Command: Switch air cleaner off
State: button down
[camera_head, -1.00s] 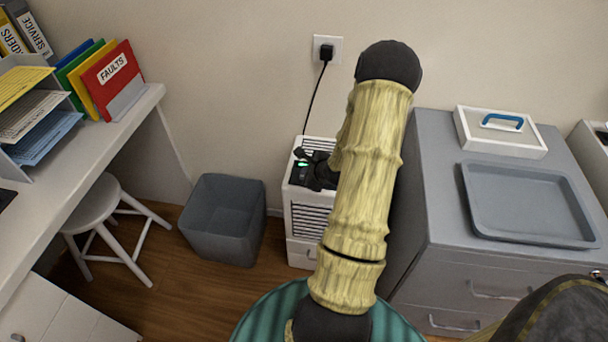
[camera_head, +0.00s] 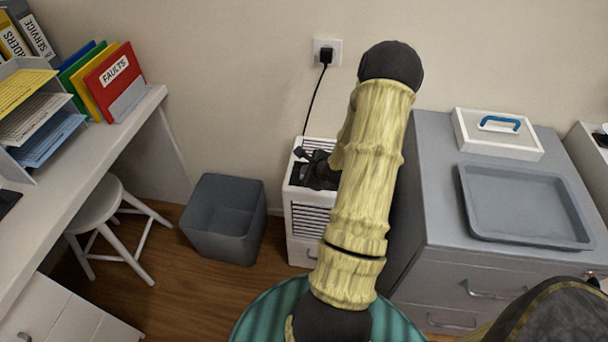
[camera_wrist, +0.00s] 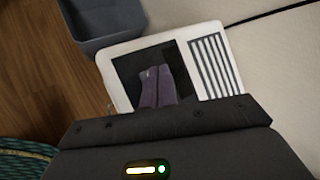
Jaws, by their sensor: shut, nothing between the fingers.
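The air cleaner (camera_head: 309,219) is a white box with louvred front vents, standing on the floor against the wall. In the wrist view its white top (camera_wrist: 122,72) shows a dark square panel and a slatted grille. My gripper (camera_head: 306,172) is shut and empty, over the dark panel. In the wrist view its fingertips (camera_wrist: 156,74) lie over that panel and hide part of it. I cannot tell if they touch it. No lit indicator shows on the panel now. My arm hides the cleaner's right side in the head view.
A black cord (camera_head: 312,100) runs from the cleaner up to a wall socket (camera_head: 336,52). A grey bin (camera_head: 225,220) stands to the left, a white stool (camera_head: 97,212) beyond it by the desk. A grey drawer cabinet (camera_head: 440,240) with a tray (camera_head: 520,200) is close on the right.

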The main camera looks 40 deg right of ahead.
notch_tip(320, 180, up, 6)
jog(key=p, duration=0.6)
